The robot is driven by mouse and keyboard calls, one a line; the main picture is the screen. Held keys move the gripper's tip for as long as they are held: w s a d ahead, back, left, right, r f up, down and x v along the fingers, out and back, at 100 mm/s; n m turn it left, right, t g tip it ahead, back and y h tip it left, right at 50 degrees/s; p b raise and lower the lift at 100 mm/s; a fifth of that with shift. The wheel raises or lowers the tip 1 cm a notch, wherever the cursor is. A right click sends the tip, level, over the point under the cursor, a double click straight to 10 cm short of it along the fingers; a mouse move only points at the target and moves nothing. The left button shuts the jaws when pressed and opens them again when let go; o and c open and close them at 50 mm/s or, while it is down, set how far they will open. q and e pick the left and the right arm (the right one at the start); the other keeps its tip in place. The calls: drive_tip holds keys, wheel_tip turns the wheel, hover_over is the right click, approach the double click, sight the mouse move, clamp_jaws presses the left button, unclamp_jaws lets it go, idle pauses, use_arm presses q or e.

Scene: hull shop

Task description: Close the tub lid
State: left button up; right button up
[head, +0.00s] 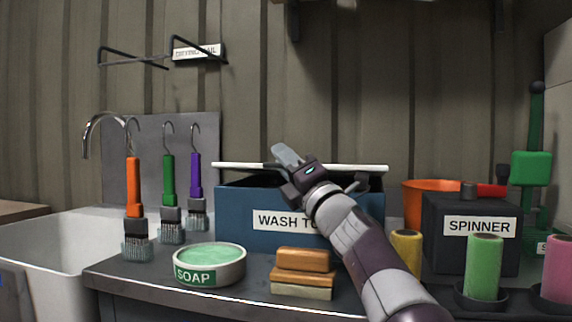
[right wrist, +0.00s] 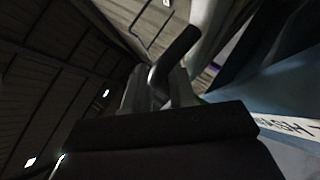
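The blue wash tub (head: 235,208) stands on the grey bench, its label partly covered by my right arm. Its white lid (head: 235,165) shows almost edge-on above the rim, with a dark gap between them. In the right wrist view, the fingers (right wrist: 160,90) close around a dark bar (right wrist: 180,50), which looks like the lid's handle. The dim view hides the exact contact. My left gripper is not in view.
A soap dish (head: 210,280) and stacked brown blocks (head: 303,260) stand before the tub. The spinner box (head: 445,245), an orange bucket (head: 415,187) and coloured rollers (head: 484,265) crowd the right.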

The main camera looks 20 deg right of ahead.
drive_tip(key=shift+r, duration=0.1)
wheel_tip(320, 180, up, 5)
drive_tip(key=p, duration=0.4)
drive_tip(key=shift+s+d, duration=0.1)
drive_tip(key=shift+d, duration=0.05)
drive_tip(key=s+d+r+p, duration=0.4)
drive_tip(key=s+d+r, duration=0.2)
drive_tip(key=s, duration=0.3)
drive_tip(key=shift+s+d, duration=0.25)
drive_tip(key=shift+s, duration=0.05)
drive_tip(key=shift+w+f, duration=0.1)
